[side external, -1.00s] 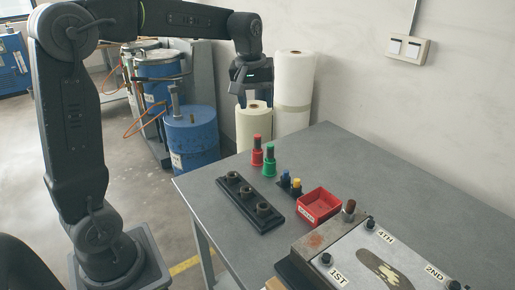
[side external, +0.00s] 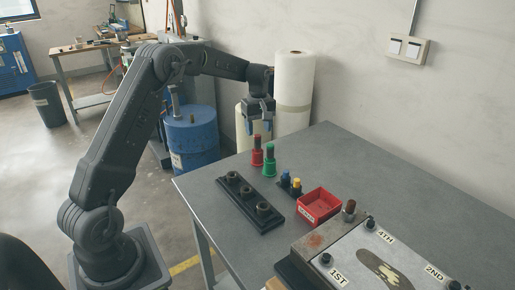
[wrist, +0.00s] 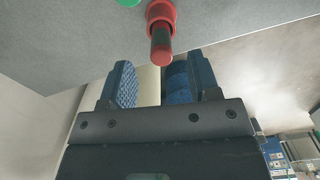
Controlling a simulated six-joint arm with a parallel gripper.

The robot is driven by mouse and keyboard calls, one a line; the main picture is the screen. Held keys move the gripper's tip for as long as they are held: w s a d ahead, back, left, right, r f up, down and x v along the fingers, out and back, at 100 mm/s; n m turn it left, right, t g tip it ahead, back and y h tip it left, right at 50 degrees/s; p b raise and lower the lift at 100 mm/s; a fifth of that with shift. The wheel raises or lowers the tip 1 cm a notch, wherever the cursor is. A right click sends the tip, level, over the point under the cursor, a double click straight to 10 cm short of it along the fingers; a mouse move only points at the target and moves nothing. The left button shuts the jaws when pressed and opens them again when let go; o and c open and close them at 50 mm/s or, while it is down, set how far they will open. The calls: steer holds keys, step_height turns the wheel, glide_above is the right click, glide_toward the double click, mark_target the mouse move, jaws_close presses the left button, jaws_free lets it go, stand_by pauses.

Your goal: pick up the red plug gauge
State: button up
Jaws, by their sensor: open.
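The red plug gauge (side external: 257,155) stands upright on the grey table, with a wide red lower part and a narrower dark shaft with a red top. In the wrist view the red plug gauge (wrist: 161,28) shows near the top, just beyond the fingers and about level with the space between them. My gripper (side external: 257,124) is open and empty, above the red gauge and apart from it. Its two blue-padded fingers show in the wrist view (wrist: 152,83).
A green plug gauge (side external: 270,160) stands just right of the red one. A black block with several ring holes (side external: 248,208), a small holder with blue and yellow pegs (side external: 291,184) and a red bin (side external: 319,206) lie nearer. The carousel machine (side external: 352,262) fills the front right.

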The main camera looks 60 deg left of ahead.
mark_target(257, 135)
steer(key=shift+a+f, duration=0.15)
steer(key=shift+f, duration=1.45)
steer(key=shift+a+f, duration=0.15)
steer(key=shift+f, duration=1.4)
jaws_close()
